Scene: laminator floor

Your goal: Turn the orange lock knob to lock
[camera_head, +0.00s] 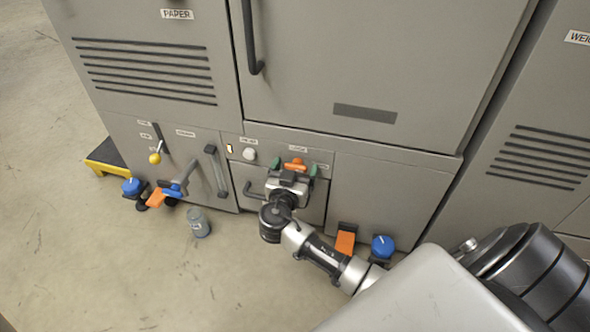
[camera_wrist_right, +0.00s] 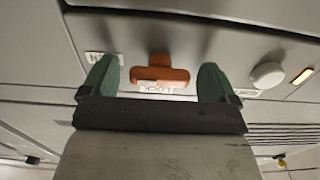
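The orange lock knob (camera_head: 295,164) sits on the grey machine's front panel, with a label above it. In the right wrist view the knob (camera_wrist_right: 160,75) is a horizontal orange bar on a short stem, with a label partly showing behind it. My right gripper (camera_head: 292,170) is in front of the knob. Its green fingers are spread wide, one on each side of the knob, with visible gaps; the wrist view shows the open fingers (camera_wrist_right: 157,82) too. Whether the fingertips reach the knob's depth is hard to tell. My left gripper is not seen.
A white round knob (camera_head: 249,154) and a small lit switch (camera_head: 229,148) are left of the lock knob. A yellow-tipped lever (camera_head: 155,158), blue knobs (camera_head: 382,246) and orange pedals (camera_head: 346,240) project from the machine. A grey canister (camera_head: 199,223) stands on the floor.

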